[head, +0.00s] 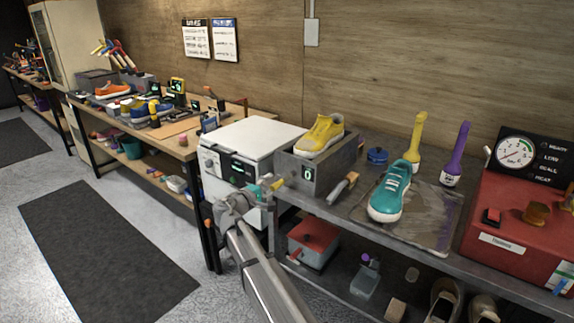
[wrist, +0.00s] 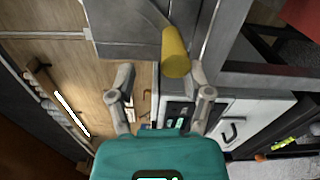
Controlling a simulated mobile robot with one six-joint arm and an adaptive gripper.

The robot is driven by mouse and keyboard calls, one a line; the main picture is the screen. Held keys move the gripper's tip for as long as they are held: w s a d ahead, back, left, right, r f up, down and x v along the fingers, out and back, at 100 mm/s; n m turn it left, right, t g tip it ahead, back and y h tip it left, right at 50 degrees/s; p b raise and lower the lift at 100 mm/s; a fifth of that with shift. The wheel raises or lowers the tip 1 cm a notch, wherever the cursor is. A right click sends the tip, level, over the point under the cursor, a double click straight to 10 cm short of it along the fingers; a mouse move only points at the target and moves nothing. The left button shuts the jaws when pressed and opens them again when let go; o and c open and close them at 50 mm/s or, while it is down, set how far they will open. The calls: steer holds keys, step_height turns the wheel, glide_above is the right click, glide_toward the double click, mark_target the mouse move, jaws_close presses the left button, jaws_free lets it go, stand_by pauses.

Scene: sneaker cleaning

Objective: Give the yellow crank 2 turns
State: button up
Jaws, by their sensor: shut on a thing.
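The yellow crank (head: 278,184) is on the front left of a grey box (head: 322,183) on the bench. In the wrist view its yellow handle (wrist: 175,58) sits at the end of a grey arm, at my fingertips, nearer the right finger. My gripper (head: 266,188) is at the handle and shut on it; it also shows in the wrist view (wrist: 160,78). The box's small green display appears to read 0. My gripper hides part of the crank in the head view.
A yellow sneaker (head: 321,134) sits on the grey box. A tan-handled lever (head: 343,187) sticks out at its right. A white machine (head: 250,139) stands left. A teal sneaker (head: 389,193) lies on a mat to the right. Open floor lies left.

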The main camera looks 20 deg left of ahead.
steer(key=shift+s+d+r, duration=0.15)
steer(key=shift+r, duration=0.05)
